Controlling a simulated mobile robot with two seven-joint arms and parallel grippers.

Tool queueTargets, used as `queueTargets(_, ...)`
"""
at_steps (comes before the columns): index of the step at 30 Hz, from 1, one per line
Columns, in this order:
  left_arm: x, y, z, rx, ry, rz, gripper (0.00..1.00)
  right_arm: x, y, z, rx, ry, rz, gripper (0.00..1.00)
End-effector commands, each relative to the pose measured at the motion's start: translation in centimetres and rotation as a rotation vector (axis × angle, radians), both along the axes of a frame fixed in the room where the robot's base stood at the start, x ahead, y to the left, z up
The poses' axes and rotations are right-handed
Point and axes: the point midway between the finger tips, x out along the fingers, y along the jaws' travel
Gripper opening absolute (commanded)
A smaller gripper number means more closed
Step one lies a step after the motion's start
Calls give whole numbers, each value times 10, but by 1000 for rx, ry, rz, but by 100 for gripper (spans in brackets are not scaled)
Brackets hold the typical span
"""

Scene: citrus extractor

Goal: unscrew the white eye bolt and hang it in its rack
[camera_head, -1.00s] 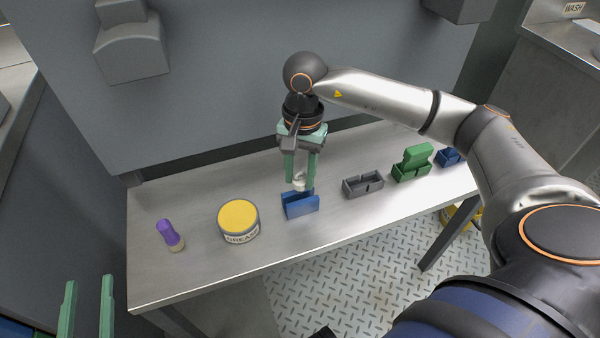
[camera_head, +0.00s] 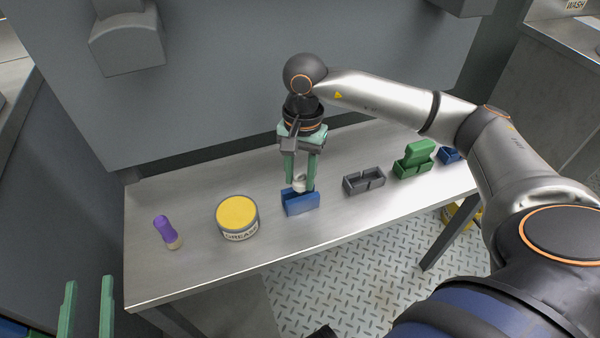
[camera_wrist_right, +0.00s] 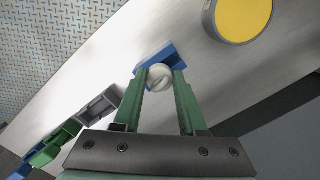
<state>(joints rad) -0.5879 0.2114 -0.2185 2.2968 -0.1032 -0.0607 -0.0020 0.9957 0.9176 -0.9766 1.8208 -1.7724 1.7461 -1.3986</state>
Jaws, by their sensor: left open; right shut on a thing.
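The white eye bolt (camera_head: 299,183) is between the fingers of my right gripper (camera_head: 300,180), which is shut on it. The fingers point down over an open blue rack (camera_head: 301,205) on the steel bench. The bolt's lower part is hidden by the rack and fingers, so I cannot tell if it touches the rack. In the right wrist view the bolt's round white head (camera_wrist_right: 160,76) shows between the fingertips, with the blue rack (camera_wrist_right: 179,62) just beyond. My left gripper (camera_head: 89,285) is open and empty at the lower left, away from the bench.
A grey holder (camera_head: 363,181), a green holder with a green block (camera_head: 414,160) and another blue holder (camera_head: 449,156) line up to the right. The bench front (camera_head: 220,255) is bare.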

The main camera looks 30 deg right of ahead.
Motion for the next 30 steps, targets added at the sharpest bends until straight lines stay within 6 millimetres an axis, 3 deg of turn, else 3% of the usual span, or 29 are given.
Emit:
queueTargets(24, 0, 0, -19, 0, 0, 0, 50, 0, 0, -22, 0, 0, 0, 0)
queueTargets(25, 0, 0, -18, 0, 0, 0, 50, 0, 0, -21, 0, 0, 0, 43)
queueTargets(30, 0, 0, -18, 0, 0, 0, 50, 0, 0, -20, 0, 0, 0, 62)
